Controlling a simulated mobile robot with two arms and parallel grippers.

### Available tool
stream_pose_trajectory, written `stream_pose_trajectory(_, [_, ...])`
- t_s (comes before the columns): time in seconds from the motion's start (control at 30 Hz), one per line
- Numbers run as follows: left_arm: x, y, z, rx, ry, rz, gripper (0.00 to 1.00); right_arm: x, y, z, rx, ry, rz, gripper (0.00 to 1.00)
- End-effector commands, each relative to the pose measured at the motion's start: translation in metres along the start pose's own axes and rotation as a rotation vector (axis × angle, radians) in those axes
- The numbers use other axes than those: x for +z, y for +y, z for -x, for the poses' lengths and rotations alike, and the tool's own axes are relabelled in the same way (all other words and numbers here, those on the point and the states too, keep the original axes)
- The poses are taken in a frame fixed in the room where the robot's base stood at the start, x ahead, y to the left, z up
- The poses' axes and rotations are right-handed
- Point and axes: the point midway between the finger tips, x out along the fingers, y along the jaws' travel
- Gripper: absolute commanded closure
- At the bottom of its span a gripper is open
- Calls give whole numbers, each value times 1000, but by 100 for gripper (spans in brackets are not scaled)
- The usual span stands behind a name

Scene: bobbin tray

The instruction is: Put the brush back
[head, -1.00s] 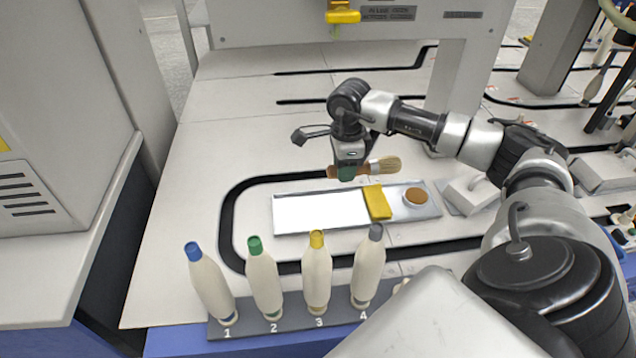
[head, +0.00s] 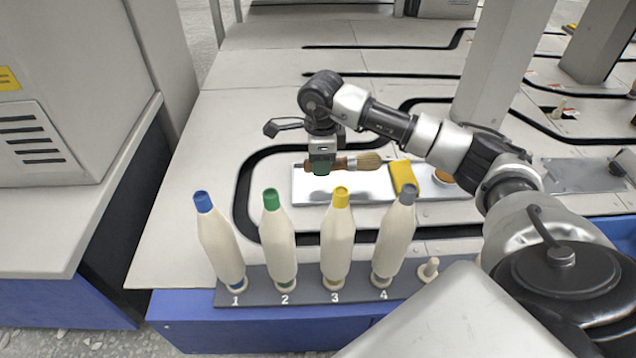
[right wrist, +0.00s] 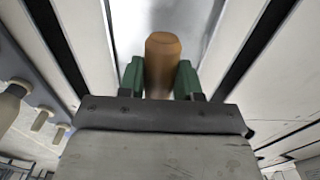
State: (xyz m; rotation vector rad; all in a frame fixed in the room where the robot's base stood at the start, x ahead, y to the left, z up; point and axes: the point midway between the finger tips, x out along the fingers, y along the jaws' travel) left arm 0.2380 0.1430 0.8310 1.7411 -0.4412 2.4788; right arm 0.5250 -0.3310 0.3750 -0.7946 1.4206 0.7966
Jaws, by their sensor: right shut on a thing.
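My right gripper (head: 321,169) is shut on the wooden handle of a brush (head: 371,160). The brush lies level, its pale bristles pointing right, and shows over the back edge of a shiny flat tray (head: 340,190). Whether it touches the tray I cannot tell. In the right wrist view the round end of the wooden brush handle (right wrist: 162,62) sits between the green fingers (right wrist: 160,82), with the bright tray behind. A yellow cloth or sponge (head: 403,177) and a round brown thing (head: 442,177) are on the tray's right part. My left gripper is not in view.
Several bobbins with coloured tips, such as the blue-tipped one (head: 216,232), stand upright in a numbered dark rack (head: 262,296) in front of the tray. An empty peg (head: 428,268) is at its right. A grey cabinet (head: 70,110) stands left. The tabletop left of the tray is clear.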

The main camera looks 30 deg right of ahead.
Motion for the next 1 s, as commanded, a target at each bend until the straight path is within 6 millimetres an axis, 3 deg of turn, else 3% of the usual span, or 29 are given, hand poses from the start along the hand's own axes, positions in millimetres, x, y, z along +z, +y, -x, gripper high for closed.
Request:
stream_pose_trajectory(0.17, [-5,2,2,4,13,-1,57,9,0,-8,-1,1,-1,90])
stream_pose_trajectory(0.43, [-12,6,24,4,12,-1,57,8,0,-42,1,1,-1,90])
stream_pose_trajectory(0.73, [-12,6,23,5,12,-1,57,8,0,-42,0,1,-1,90])
stream_pose_trajectory(0.77, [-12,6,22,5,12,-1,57,8,0,-42,0,1,-1,63])
stream_pose_trajectory(0.9, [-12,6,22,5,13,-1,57,8,0,-41,0,1,-1,42])
stream_pose_trajectory(1.0, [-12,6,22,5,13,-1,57,8,0,-41,0,1,-1,41])
